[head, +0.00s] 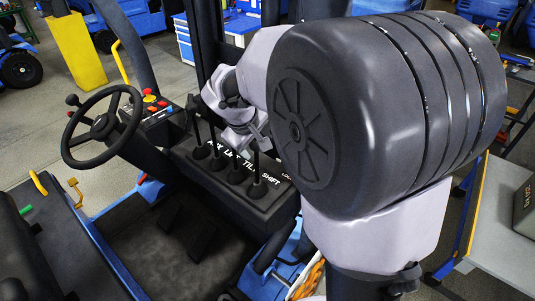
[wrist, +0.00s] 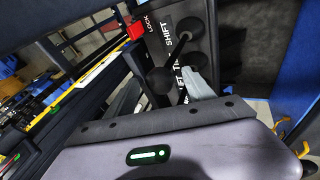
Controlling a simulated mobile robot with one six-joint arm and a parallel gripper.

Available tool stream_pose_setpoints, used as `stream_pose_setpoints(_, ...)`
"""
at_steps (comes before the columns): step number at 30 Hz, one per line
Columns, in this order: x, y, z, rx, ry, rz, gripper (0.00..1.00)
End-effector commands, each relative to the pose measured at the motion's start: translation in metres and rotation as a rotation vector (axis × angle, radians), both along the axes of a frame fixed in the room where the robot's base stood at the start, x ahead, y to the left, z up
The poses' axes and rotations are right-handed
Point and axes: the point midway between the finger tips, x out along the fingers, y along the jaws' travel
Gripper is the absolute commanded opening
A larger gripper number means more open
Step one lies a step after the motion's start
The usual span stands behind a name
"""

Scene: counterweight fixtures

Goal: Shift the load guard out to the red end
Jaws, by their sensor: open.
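A black lever panel (head: 225,185) on the blue vehicle carries a row of black levers. White words beside them include TILT and SHIFT, with LOCK partly visible at the right end. My gripper (head: 250,140) is open over the right part of the row, close to the levers; I cannot tell whether it touches one. The wrist view shows a pale finger (wrist: 202,86) beside dark levers (wrist: 184,40). A red block (wrist: 136,30) sits beside the LOCK label there. I cannot identify the load guard for certain; my arm hides part of the panel's right side.
A steering wheel (head: 100,127) and a console with a red button (head: 148,92) stand left of the levers. A dark mast post (head: 208,40) rises behind them. A grey table (head: 500,225) is at the right. The footwell (head: 165,245) is open.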

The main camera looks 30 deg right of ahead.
Motion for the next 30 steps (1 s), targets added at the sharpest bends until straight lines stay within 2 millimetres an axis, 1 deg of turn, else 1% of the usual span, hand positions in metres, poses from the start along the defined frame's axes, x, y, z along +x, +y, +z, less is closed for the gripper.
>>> stream_pose_setpoints(2,-0.003,0.003,0.010,0.000,-0.001,0.002,0.62)
stream_pose_setpoints(6,-0.014,0.013,0.039,-0.001,-0.002,0.002,0.62)
stream_pose_setpoints(12,-0.029,0.027,0.075,0.000,-0.001,0.001,0.62)
stream_pose_setpoints(15,-0.035,0.032,0.086,0.000,-0.001,0.001,0.62)
stream_pose_setpoints(17,-0.037,0.034,0.088,0.000,0.000,0.000,0.62)
stream_pose_setpoints(30,-0.037,0.034,0.086,0.000,0.001,0.000,0.62)
